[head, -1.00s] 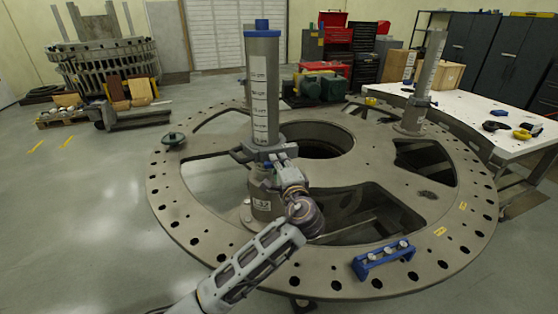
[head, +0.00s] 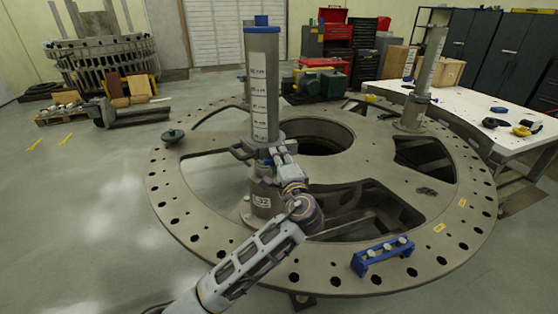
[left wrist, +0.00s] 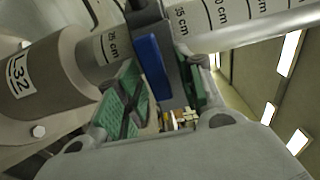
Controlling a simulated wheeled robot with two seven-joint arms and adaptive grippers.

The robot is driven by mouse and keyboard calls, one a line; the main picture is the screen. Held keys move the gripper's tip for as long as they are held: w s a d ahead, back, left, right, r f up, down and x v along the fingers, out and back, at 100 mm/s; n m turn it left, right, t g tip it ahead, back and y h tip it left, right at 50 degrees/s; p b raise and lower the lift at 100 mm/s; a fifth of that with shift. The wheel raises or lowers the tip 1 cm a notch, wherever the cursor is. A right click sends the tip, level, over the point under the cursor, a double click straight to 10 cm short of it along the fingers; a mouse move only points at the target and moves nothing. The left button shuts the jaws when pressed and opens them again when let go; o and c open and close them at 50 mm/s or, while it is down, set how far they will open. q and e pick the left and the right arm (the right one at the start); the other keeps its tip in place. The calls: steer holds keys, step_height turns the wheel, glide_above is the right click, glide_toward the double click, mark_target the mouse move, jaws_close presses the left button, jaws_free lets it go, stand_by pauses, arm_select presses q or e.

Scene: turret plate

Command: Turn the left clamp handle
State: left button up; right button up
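The left clamp is a grey collar (head: 262,149) around the upright column (head: 264,90) with a blue cap, on the near left of the round plate. Its blue handle (left wrist: 153,66) shows in the left wrist view, in front of the scale-marked tube. My left gripper (head: 279,152) is at the clamp, on its near right side. In the left wrist view its green-padded fingers (left wrist: 162,92) stand apart, one on each side of the blue handle. They look open around it; contact with the pads is hard to make out. My right gripper is out of view.
The round plate (head: 213,245) has large openings and rim holes. A blue rack (head: 383,256) with several silver pieces sits on its near right. A second column (head: 425,80) stands at the far right, beside a white table (head: 470,108). A dark green knob (head: 173,136) sits on the left rim.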

arm_select(q)
steer(key=v, duration=1.2)
stand_by(0.5)
